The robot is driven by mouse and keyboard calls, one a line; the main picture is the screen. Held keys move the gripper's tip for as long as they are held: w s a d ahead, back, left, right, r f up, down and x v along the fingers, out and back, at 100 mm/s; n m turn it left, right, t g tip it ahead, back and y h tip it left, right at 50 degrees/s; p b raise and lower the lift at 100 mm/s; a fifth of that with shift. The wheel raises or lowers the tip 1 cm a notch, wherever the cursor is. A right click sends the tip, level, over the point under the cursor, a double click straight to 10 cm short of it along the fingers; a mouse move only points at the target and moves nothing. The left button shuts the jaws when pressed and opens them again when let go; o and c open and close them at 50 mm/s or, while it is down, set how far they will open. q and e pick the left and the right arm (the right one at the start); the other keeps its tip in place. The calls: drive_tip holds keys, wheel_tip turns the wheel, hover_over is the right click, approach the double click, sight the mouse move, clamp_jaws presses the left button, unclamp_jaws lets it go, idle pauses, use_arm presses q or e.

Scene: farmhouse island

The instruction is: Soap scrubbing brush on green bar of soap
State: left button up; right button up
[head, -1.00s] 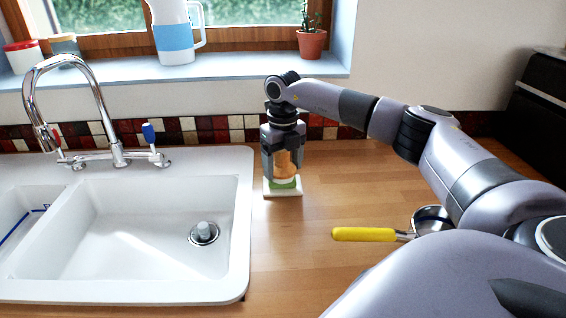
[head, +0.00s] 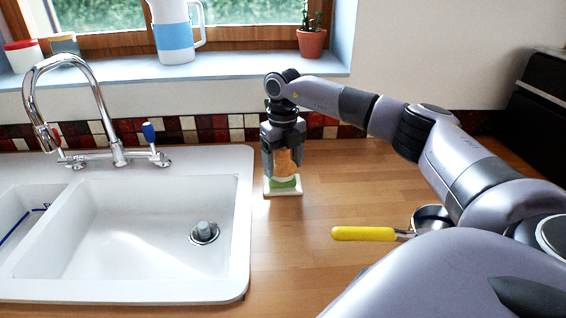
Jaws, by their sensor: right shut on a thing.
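My right gripper (head: 284,160) points straight down over the counter, just right of the sink, and is shut on the scrubbing brush (head: 285,161), which has an orange-brown body and a paler lower part. The green bar of soap (head: 284,183) lies directly under the brush on a white soap dish (head: 283,192). The brush's lower end is at the soap's top; they look to be touching, though the gripper fingers hide part of the brush. My left gripper is not in view.
The white double sink (head: 160,235) with a chrome tap (head: 95,110) lies to the left. A yellow-handled utensil (head: 365,233) lies on the wooden counter (head: 300,270) below my right arm. A jug (head: 173,35) and a potted cactus (head: 311,42) stand on the windowsill.

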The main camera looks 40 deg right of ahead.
drive_tip(key=shift+r, duration=3.25)
